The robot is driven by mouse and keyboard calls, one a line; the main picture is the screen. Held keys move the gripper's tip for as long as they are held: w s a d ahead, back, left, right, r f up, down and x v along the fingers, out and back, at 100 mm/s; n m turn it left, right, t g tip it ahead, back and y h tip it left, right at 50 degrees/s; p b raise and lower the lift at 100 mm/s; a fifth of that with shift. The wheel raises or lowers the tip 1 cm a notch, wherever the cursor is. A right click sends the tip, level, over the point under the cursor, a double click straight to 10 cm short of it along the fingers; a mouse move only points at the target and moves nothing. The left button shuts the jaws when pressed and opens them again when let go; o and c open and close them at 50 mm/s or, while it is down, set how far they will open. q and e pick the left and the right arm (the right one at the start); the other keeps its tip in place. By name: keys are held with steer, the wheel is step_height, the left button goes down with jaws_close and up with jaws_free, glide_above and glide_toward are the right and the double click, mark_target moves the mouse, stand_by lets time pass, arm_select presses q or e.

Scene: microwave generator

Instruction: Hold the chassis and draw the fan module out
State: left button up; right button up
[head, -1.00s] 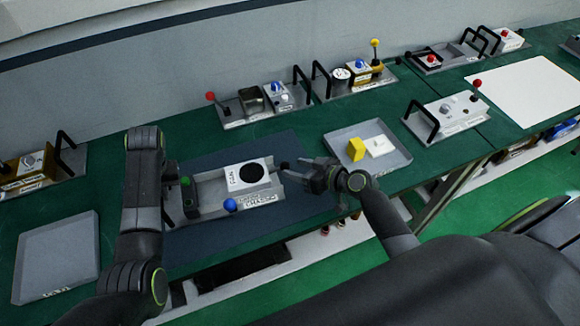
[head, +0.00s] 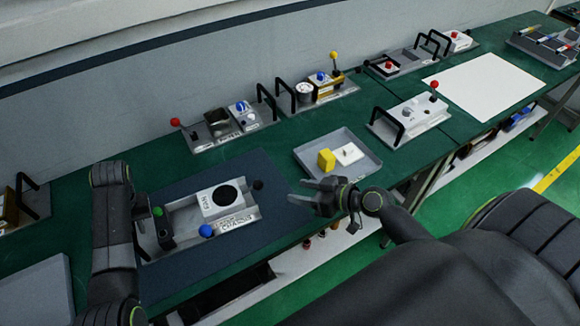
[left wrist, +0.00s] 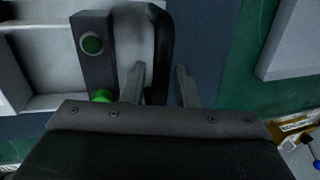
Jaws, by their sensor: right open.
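The fan module (head: 221,199), a white box with a black disc and a "FAN" label, sits in the grey chassis (head: 238,222).
Beside the chassis's front is a blue knob (head: 206,231); a dark block with a green knob (head: 158,212) stands at its left end. A grey tray (head: 365,170) holding a yellow block (head: 326,159) lies behind my right gripper. The dark mat (head: 283,212) is clear at right.

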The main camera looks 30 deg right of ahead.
arm_select(q)
steer(key=shift+o, duration=1.1)
steer(key=shift+w, duration=0.15)
step_height(320, 180, up, 7)
steer(key=d, duration=0.1)
steer(key=shift+d+r, duration=0.2)
